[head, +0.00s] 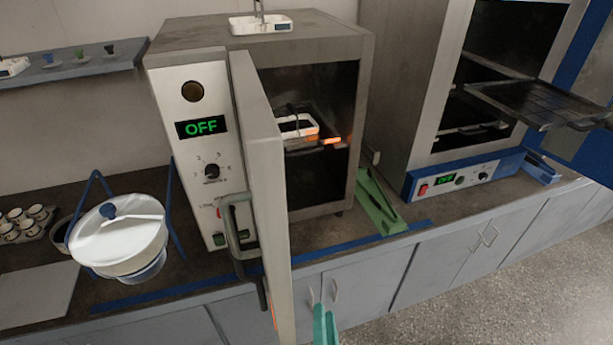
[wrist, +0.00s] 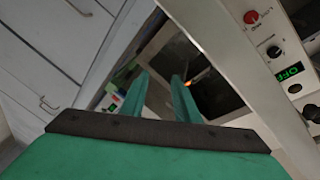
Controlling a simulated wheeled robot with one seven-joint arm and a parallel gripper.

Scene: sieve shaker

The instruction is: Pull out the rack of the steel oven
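The left oven (head: 330,45) has a brushed grey body and its door (head: 262,170) stands wide open towards me. A rack (head: 303,149) sits inside its dark chamber, with a white tray (head: 298,127) on it and an orange strip at its front right. Another oven (head: 430,60), steel with a blue base, stands open at the right, its dark rack (head: 530,103) jutting out. My gripper (head: 323,318) is low in front of the left oven, right of its door. In the wrist view its green fingers (wrist: 160,80) are apart with nothing between them, facing the chamber.
The open door with its handle (head: 238,225) stands left of my gripper. A green holder (head: 378,203) lies between the ovens. A white tray (head: 260,24) sits on the left oven.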

